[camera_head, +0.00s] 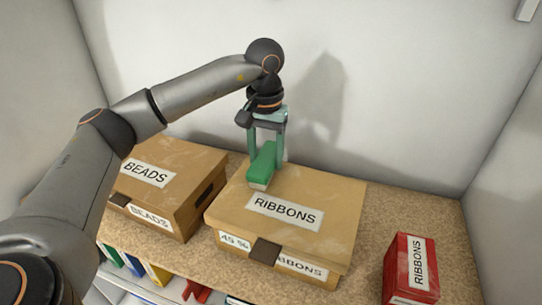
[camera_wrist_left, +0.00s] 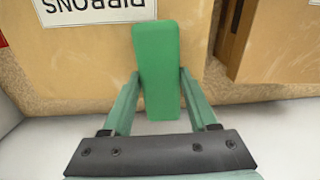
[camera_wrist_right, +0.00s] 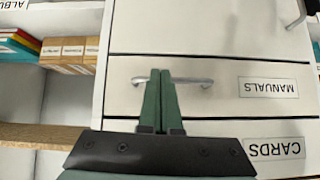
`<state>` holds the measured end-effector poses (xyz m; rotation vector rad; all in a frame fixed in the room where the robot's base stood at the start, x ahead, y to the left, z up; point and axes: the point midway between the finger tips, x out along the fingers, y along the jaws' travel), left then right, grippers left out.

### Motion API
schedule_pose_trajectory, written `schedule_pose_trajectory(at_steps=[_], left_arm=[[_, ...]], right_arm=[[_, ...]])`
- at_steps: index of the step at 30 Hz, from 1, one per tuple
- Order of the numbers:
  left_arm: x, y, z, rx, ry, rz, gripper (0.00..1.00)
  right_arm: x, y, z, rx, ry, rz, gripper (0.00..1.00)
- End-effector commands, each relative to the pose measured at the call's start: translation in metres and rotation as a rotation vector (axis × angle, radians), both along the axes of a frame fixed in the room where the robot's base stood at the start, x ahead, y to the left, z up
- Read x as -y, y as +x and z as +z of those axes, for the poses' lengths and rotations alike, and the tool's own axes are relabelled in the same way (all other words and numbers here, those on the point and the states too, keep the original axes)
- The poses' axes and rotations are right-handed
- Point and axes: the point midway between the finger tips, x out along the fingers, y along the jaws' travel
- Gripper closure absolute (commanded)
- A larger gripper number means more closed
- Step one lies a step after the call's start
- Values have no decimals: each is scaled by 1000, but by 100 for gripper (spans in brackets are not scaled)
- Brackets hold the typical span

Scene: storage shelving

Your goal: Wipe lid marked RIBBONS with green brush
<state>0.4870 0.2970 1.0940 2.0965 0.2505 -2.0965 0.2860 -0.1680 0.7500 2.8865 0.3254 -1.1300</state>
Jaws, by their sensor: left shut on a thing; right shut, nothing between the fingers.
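The cardboard box marked RIBBONS (camera_head: 320,190) stands on the shelf, its lid on and dusty-looking with pale smears. Its lid also shows in the left wrist view (camera_wrist_left: 90,60). My left gripper (camera_head: 266,150) is shut on the green brush (camera_head: 262,163), which is over the lid's back left part. The brush's pale underside is at or very near the lid; I cannot tell if it touches. The brush (camera_wrist_left: 157,65) lies between the fingers in the left wrist view. My right gripper (camera_wrist_right: 158,80) is shut and empty, in front of drawers, and out of the head view.
A box marked BEADS (camera_head: 170,180) stands left of the RIBBONS box. A small red box marked RIBBONS (camera_head: 410,265) stands at the right. White walls close the shelf at back and right. Drawers marked MANUALS (camera_wrist_right: 215,95) and CARDS (camera_wrist_right: 220,130) face my right gripper.

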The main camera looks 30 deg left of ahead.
Motion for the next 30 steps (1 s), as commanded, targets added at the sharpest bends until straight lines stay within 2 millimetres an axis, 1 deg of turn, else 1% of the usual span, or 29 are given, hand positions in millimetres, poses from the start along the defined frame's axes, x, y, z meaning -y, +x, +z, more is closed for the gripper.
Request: schedule_pose_trajectory(at_steps=[4,7,13,19,25,30], left_arm=[[0,0,1,0,0,0,85],[1,0,6,1,-1,0,85],[1,0,26,1,-2,0,85],[1,1,45,3,-1,1,85],[1,1,59,3,-1,0,85],[1,0,61,1,-2,0,85]], right_arm=[[0,0,1,0,0,0,100],[0,0,5,0,0,0,100],[0,0,22,0,0,0,100],[0,0,31,0,0,0,100],[0,0,28,1,0,0,100],[0,0,28,0,0,0,100]])
